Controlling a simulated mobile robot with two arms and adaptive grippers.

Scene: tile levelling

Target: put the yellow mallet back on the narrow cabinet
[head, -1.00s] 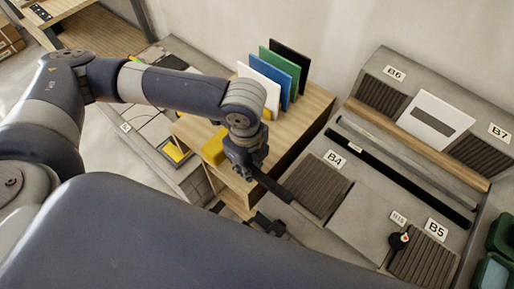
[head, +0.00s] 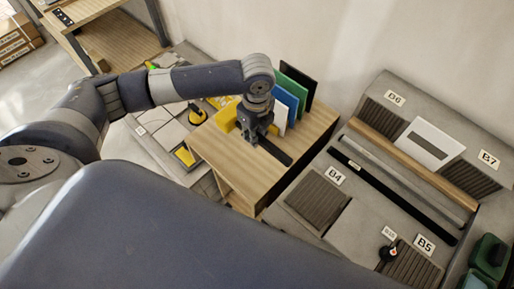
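The narrow cabinet (head: 312,125) is light wood with a dark side, in the middle of the head view. The yellow mallet (head: 223,118) has a yellow head and a dark handle. My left gripper (head: 262,138) is shut on the handle, which sticks out to the lower right. The head is left of the gripper. The mallet is over the cabinet top, near the boards; whether it touches the top I cannot tell. The gripper hides part of the handle. My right gripper is not in view.
White, blue, green and black boards (head: 290,98) stand upright at the cabinet's back. Right of it is a grey bench (head: 315,235) with labelled ribbed pads and a long black bar (head: 385,190). Yellow-and-black items (head: 185,155) lie left of the cabinet. Its front-right top is clear.

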